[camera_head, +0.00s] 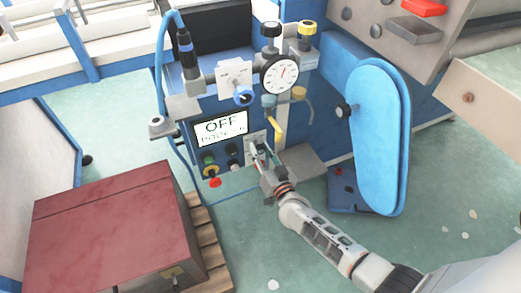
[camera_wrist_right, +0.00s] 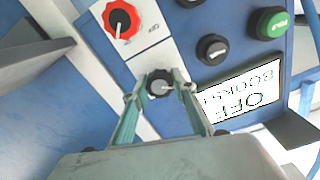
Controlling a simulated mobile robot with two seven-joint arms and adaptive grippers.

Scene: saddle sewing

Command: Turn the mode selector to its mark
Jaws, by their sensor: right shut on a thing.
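The mode selector is a small black knob with a white pointer line (camera_wrist_right: 160,84) on a pale plate of the blue control panel. In the right wrist view the pointer points to the right. My right gripper (camera_wrist_right: 158,94) has its two fingertips on either side of this knob, shut on it; the gripper also shows in the head view (camera_head: 256,154), at the right side of the panel, where it largely hides the knob. The display (camera_head: 220,128) reads OFF, with a smaller second line; it also shows in the right wrist view (camera_wrist_right: 243,93). I cannot make out the selector's mark. My left gripper is not in view.
A red knob (camera_wrist_right: 121,19) sits near the selector on the panel. A green button (camera_wrist_right: 268,23) and black knob (camera_wrist_right: 212,49) are close by. A pressure gauge (camera_head: 280,74) and yellow-handled valve (camera_head: 278,128) stand above my right gripper. A blue padded board (camera_head: 380,140) stands to the right.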

